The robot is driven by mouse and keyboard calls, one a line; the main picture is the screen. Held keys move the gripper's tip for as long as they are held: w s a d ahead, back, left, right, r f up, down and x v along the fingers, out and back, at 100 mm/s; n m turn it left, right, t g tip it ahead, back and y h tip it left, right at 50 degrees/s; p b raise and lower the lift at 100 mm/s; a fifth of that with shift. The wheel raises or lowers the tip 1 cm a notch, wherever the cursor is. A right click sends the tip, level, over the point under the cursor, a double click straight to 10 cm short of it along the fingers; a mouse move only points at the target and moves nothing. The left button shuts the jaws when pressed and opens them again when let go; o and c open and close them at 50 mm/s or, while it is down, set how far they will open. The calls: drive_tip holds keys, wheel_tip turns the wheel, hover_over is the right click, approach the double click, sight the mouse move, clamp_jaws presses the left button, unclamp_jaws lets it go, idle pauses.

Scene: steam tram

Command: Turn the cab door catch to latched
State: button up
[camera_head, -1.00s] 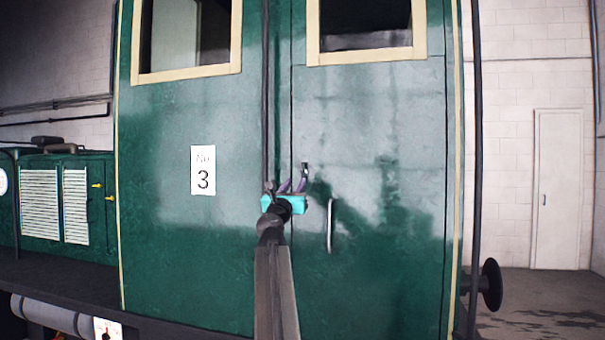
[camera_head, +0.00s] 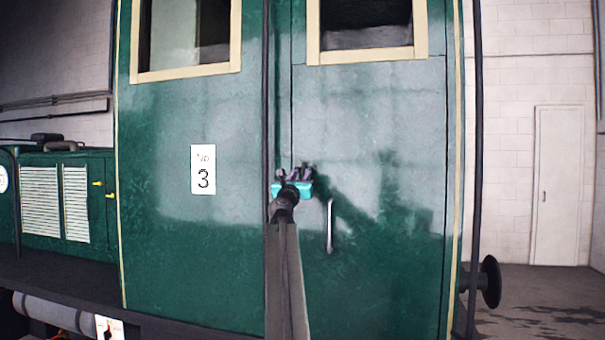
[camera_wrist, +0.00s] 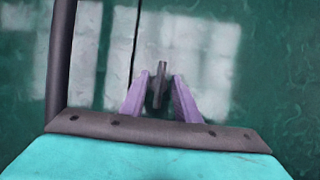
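The cab door catch (camera_wrist: 161,82) is a small dark bar, close to upright with a slight tilt, near the door seam on the green cab door (camera_head: 370,130). In the wrist view it stands between the two purple fingers of my gripper (camera_wrist: 160,90). A gap shows on each side of it, wider on the right, so the fingers are open around it and not clamped. In the head view my gripper (camera_head: 301,173) largely hides the catch. Whether the fingertips reach past the catch's face cannot be told.
A pale vertical door handle (camera_head: 330,226) sits just below and right of my gripper. A dark vertical rail (camera_wrist: 61,60) runs close on the left. A number 3 plate (camera_head: 203,169) is on the left panel. Windows (camera_head: 366,54) are above.

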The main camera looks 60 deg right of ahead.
drive_tip(key=shift+d+r, duration=0.1)
drive_tip(key=shift+d, duration=0.1)
clamp_jaws()
